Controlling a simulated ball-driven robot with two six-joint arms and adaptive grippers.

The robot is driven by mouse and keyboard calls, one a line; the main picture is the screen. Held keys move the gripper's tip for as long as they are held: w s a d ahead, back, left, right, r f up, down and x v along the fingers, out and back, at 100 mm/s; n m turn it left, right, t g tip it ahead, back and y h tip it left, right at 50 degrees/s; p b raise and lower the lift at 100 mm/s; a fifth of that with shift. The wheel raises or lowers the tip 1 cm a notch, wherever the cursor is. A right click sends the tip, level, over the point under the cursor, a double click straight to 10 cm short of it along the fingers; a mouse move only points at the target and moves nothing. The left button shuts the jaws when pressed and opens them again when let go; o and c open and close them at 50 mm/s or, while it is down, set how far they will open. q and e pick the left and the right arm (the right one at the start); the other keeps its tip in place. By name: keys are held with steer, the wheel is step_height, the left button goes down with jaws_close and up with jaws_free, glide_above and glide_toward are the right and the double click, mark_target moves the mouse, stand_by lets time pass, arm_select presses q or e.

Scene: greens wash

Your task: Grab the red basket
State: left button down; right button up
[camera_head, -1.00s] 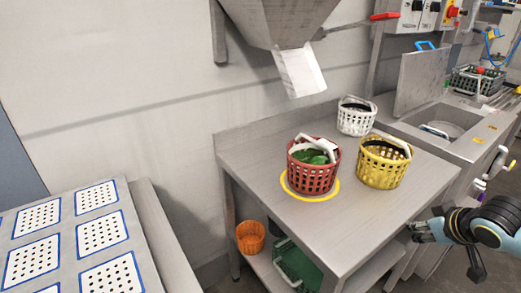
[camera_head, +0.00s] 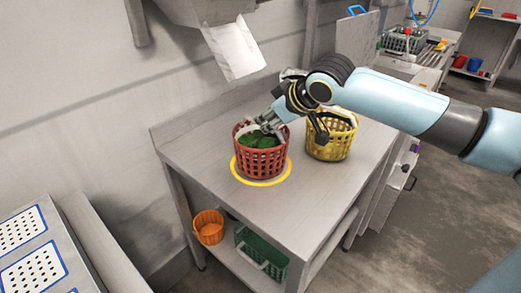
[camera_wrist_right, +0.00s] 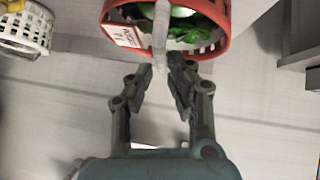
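The red basket (camera_head: 262,163) stands upright on the steel table, inside a yellow ring (camera_head: 262,184), with green leaves in it. My right gripper (camera_head: 265,123) is at the basket's top, by its rim. In the right wrist view the basket's red rim (camera_wrist_right: 221,46) lies just ahead of my right gripper (camera_wrist_right: 157,72). The white handle (camera_wrist_right: 161,36) points down toward the gap between the fingertips. The fingers are apart, and I see no grip on the handle. My left gripper is not in view.
A yellow basket (camera_head: 328,148) stands right of the red one, partly under my right arm. A white basket (camera_wrist_right: 24,30) is at the wrist view's upper left. An orange basket (camera_head: 209,227) and a green crate (camera_head: 262,254) sit on the lower shelf. The table's front is clear.

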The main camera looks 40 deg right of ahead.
steer(key=x, duration=0.4)
steer(key=shift+w+f, duration=0.1)
jaws_close()
